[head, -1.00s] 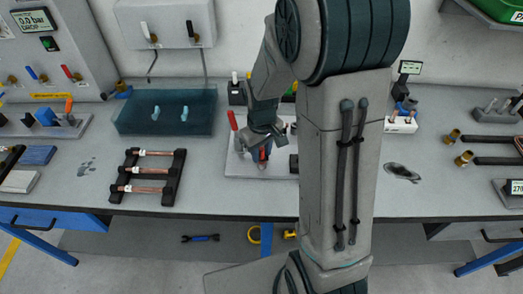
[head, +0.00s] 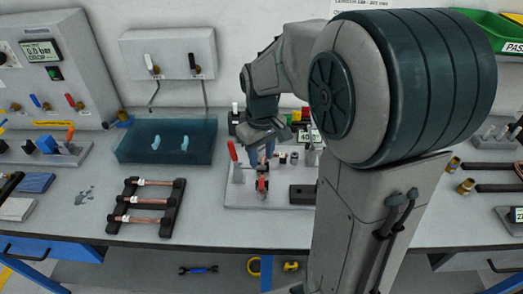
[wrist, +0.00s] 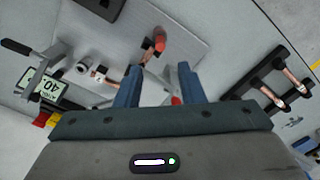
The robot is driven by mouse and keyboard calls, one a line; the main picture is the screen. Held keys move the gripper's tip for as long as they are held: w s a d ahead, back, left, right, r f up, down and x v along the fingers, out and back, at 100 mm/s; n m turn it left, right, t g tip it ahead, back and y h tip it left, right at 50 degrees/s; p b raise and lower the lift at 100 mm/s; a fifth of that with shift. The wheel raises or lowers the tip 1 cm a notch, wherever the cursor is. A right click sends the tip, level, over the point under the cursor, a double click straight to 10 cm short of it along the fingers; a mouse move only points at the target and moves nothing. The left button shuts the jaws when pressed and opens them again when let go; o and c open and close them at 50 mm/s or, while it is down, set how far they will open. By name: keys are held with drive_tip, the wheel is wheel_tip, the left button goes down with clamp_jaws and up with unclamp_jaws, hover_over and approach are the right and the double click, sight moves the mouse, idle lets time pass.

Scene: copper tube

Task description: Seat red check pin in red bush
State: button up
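The red check pin (head: 262,186) appears as a small red piece on the grey fixture plate (head: 238,200), and it also shows in the wrist view (wrist: 160,42) beside a short copper piece and a dark block. I cannot make out the red bush separately, or how deep the pin sits. My gripper (head: 263,160) is above the plate, just behind the pin in the head view. In the wrist view its two blue fingers (wrist: 160,78) are spread with nothing held between them. The pin lies beyond the fingertips, apart from them.
A red-handled lever (head: 233,151) stands at the plate's left; a red tip shows near the right finger in the wrist view (wrist: 175,101). A black block (head: 303,194) is on the plate's right. A copper tube rack (head: 146,208) and blue tank (head: 165,141) stand left.

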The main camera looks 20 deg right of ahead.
drive_tip(key=s+r+m+t, duration=0.2)
drive_tip(key=s, duration=0.5)
drive_tip(key=s+r+m+t, duration=0.1)
drive_tip(key=s+r+m, duration=0.1)
drive_tip(key=s, duration=0.5)
drive_tip(key=shift+s+r+t, duration=0.2)
drive_tip(key=shift+r+t, duration=0.2)
drive_tip(key=shift+r, duration=0.2)
drive_tip(key=shift+d, duration=0.1)
